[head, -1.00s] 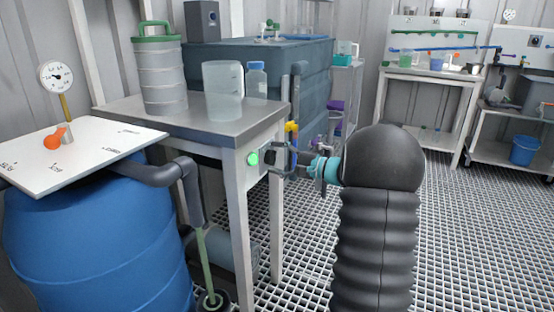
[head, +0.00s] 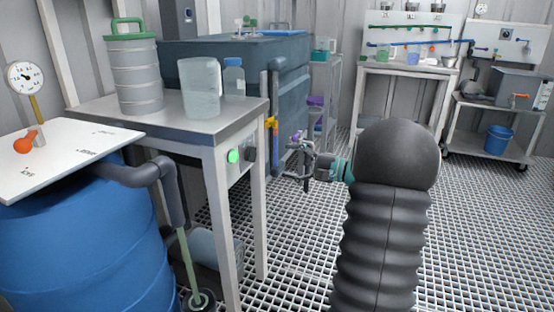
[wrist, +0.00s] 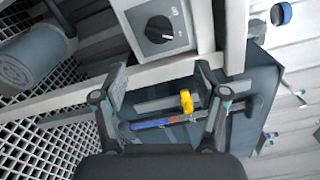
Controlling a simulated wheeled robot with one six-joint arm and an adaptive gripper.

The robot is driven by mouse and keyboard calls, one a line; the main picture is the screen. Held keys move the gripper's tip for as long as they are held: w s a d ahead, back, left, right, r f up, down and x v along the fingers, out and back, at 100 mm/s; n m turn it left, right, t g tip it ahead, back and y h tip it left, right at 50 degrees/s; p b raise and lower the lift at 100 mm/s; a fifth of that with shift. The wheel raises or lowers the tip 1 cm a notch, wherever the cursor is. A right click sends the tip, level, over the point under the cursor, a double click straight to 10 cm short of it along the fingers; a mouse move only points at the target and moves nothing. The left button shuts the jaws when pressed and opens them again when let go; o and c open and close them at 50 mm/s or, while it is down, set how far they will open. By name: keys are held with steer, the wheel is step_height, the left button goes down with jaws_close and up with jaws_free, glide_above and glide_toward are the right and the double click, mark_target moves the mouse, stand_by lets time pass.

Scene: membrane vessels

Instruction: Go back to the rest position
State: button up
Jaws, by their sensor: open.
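My gripper (head: 300,165) is at the end of my dark arm, to the right of the metal table's front corner and over the grating floor. In the wrist view my gripper (wrist: 163,85) has its two fingers spread wide, with nothing held between them. Beyond the fingers, the wrist view shows a black rotary knob (wrist: 160,29) on a grey box and a pipe with a yellow valve handle (wrist: 187,101). The gripper is apart from both.
The metal table (head: 165,122) carries a green-lidded canister (head: 134,75), a clear jug (head: 199,90) and a bottle (head: 234,80). A green button (head: 233,156) glows on its front. A blue barrel (head: 85,245) stands left. The grating floor (head: 470,220) is free at right.

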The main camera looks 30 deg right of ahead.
steer(key=shift+s+d, duration=0.35)
steer(key=shift+s, duration=0.15)
steer(key=s+a+f+m+g+h, duration=0.1)
steer(key=s+a+f+g, duration=0.2)
steer(key=f, duration=0.6)
steer(key=s+a+f+n+g+h+p, duration=0.1)
steer(key=s+a+f+n+g+h, duration=0.2)
steer(key=s+a+g, duration=0.5)
steer(key=s+a+r+n+t+h+p, duration=0.2)
steer(key=s+a+r+n+h+p, duration=0.3)
steer(key=s+a+r+n, duration=0.6)
steer(key=s+a+r+h, duration=0.2)
steer(key=s+a, duration=0.3)
steer(key=s, duration=0.1)
steer(key=shift+s+r+n, duration=0.15)
steer(key=shift+r+n, duration=0.15)
steer(key=shift+r, duration=0.05)
